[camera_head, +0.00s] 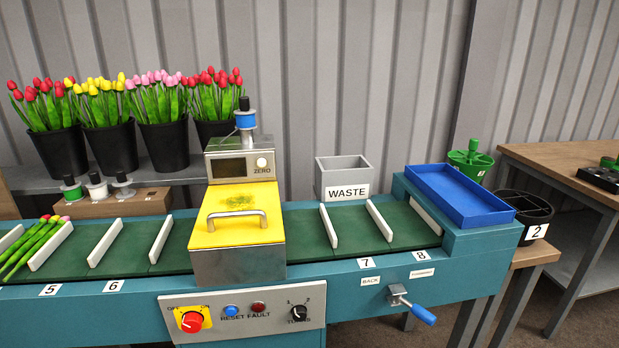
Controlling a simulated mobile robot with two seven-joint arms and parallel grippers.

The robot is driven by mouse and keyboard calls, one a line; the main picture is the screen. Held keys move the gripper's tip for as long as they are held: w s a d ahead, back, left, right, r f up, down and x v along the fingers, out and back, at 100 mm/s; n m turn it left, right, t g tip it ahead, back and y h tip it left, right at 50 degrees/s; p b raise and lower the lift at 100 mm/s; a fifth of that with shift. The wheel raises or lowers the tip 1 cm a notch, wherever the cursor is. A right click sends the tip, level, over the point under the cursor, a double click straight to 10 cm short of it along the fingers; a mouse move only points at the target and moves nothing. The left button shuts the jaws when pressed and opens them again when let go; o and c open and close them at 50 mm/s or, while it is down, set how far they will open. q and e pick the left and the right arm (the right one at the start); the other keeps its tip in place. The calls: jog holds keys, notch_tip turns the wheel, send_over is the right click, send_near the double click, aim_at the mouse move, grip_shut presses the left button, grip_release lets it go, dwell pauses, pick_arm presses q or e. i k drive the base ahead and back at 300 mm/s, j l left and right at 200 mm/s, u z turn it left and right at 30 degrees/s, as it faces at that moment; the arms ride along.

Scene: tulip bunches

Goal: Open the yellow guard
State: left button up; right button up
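The yellow guard (217,225) lies flat over the metal machine housing (238,265) in the middle of the conveyor. It has a silver bar handle (237,215) near its front edge and a greenish smudge on top behind the handle. It looks closed. Behind it stands a grey unit with a dark display (229,168) and a ZERO button (261,162), topped by a blue and white spool (245,120). Neither of my grippers shows in the head view.
The green conveyor (130,245) with white dividers runs left and right of the guard. A control panel (245,314) and a blue-handled crank (422,314) are in front. A grey WASTE bin (343,174) and blue tray (459,197) stand right.

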aim_at(233, 215)
jog(key=i+j, duration=0.2)
jog(key=j, duration=0.15)
jog(key=i+j, duration=0.15)
jog(key=j, duration=0.2)
jog(key=i+j, duration=0.2)
jog(key=i+j+z, duration=0.1)
jog(key=j, duration=0.35)
jog(key=i, duration=0.1)
